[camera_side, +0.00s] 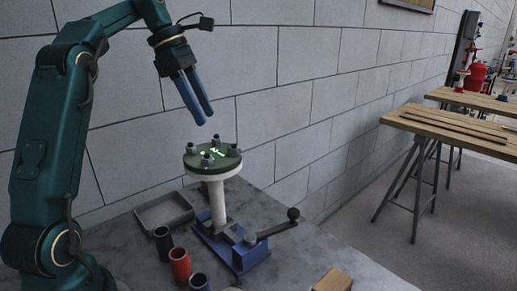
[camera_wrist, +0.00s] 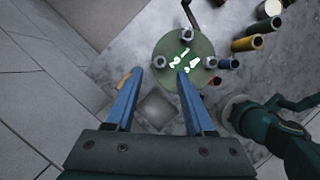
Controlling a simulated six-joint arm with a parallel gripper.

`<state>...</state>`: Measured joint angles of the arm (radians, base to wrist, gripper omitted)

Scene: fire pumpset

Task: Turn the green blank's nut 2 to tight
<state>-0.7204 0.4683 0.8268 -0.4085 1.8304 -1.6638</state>
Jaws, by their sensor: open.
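The green blank (camera_side: 212,165) is a round disc lying flat on a white flanged post (camera_side: 217,205).
A blue vise (camera_side: 232,250) with a crank handle (camera_side: 277,228) holds the post. A grey tray (camera_side: 163,211) lies to its left. A black tube (camera_side: 163,245), a red tube (camera_side: 180,267) and others stand in front. A wooden block (camera_side: 333,281) lies at the front edge. A wall runs behind.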

